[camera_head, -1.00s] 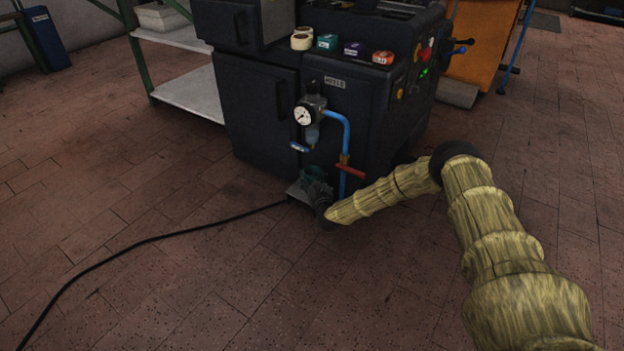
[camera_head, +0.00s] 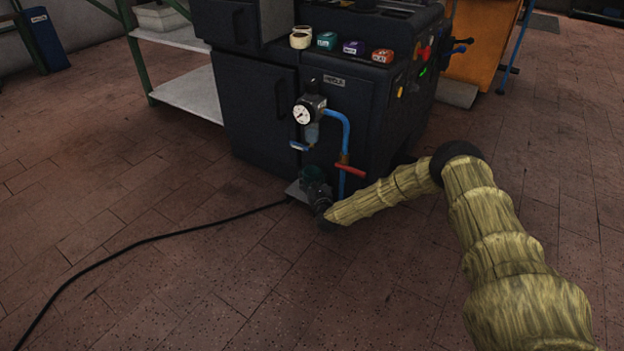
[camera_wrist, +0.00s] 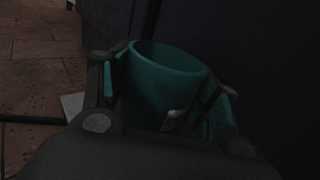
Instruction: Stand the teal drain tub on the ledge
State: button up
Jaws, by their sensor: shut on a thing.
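The teal drain tub (camera_wrist: 158,80) shows in the wrist view, open end up, between the two fingers of my gripper (camera_wrist: 165,98). My gripper is shut on it, with a teal pad on each side of the tub. In the head view the tub (camera_head: 313,174) is a small dark teal shape at the foot of the machine, mostly hidden by my gripper (camera_head: 316,184). The ledge (camera_head: 295,190) is a small grey plate low on the machine's front, directly below the tub. Whether the tub's bottom touches it is hidden.
A dark machine (camera_head: 255,115) stands behind the ledge. A pressure gauge (camera_head: 303,114), a blue pipe (camera_head: 346,135) and a red-handled valve (camera_head: 350,171) are just above my gripper. A black cable (camera_head: 150,240) runs over the tiled floor to the left.

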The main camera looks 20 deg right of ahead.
jog(key=o, duration=1)
jog(key=shift+f, duration=0.1)
jog(key=s, duration=0.8)
jog(key=s+a, duration=0.1)
jog(key=s, duration=0.3)
